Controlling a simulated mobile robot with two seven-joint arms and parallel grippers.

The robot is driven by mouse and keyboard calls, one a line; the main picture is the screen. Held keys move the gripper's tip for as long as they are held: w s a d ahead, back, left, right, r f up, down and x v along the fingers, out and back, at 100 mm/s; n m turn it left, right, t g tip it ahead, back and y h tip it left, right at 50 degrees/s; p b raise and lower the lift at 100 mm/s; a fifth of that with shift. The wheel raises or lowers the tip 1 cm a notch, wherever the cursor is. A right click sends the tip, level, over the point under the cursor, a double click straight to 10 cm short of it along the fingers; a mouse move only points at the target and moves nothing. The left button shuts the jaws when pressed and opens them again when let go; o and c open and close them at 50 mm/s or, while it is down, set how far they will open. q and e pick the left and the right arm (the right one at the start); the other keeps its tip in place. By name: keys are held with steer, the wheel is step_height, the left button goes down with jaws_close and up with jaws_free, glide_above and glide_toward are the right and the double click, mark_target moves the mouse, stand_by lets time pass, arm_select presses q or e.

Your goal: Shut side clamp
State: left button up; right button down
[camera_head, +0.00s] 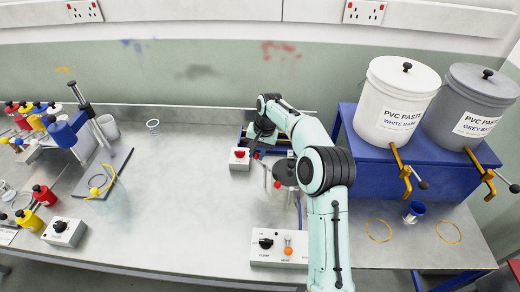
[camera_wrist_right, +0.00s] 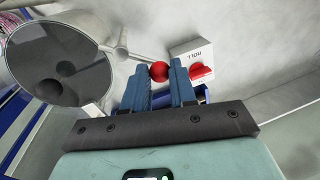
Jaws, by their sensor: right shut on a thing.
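My right gripper (camera_head: 256,152) reaches down by the gantry at the middle of the bench in the head view. In the right wrist view its two blue fingers (camera_wrist_right: 160,80) are shut on a red ball knob (camera_wrist_right: 159,71). The knob sits on the end of a thin metal rod, which looks like the side clamp's handle (camera_wrist_right: 130,52). The rod runs left towards a dark round disc (camera_wrist_right: 58,62). The clamp's body is largely hidden, so I cannot tell how far it is closed. My left gripper is out of view.
A white box with a red knob (camera_head: 239,158) stands close beside the fingers. A switch box (camera_head: 280,248) is nearer the front. Paste buckets (camera_head: 397,95) stand on a blue stand at right. Bare bench (camera_head: 185,200) lies left of the gripper.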

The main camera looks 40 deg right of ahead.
steer(key=shift+s+a+n+g+y, duration=0.15)
steer(key=shift+a+n, duration=0.3)
steer(key=shift+n, duration=0.9)
steer(key=shift+s+a+n+g+y, duration=0.1)
steer(key=shift+s+a+n+g, duration=0.25)
steer(key=shift+n, duration=1.05)
steer(key=shift+s+a+n+g+y, duration=0.1)
steer(key=shift+a+n, duration=0.4)
steer(key=shift+n, duration=0.85)
steer(key=c, duration=0.9)
jaws_free()
steer(key=a+r+v, duration=0.1)
steer(key=a+v, duration=0.2)
steer(key=v, duration=1)
glide_above(260, 163)
steer(key=shift+f, duration=0.3)
